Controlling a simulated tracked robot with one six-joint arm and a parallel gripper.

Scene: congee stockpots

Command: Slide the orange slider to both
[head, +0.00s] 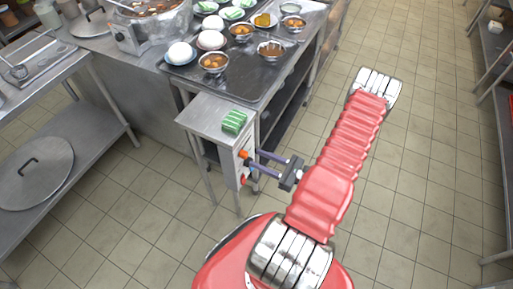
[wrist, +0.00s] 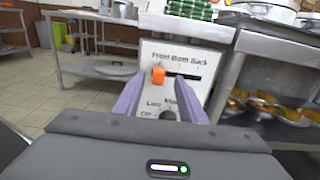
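The control panel (wrist: 180,60) is a pale upright plate with the words Front, Both and Back along its top. The orange slider (wrist: 158,76) stands at the left end of its dark horizontal slot, under Front. In the head view the orange slider (head: 243,154) shows on the side of a small steel stand. My gripper (wrist: 160,83) is open, its two purple fingers pointing at the panel on either side of the slider, with visible gaps. In the head view my gripper (head: 253,161) is close to the panel; I cannot tell whether it touches.
A dark knob (wrist: 168,117) sits below the slot, partly hidden behind my gripper, near Low, Max and Off marks. A counter with bowls (head: 214,62) stands behind. Tiled floor is clear to the right.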

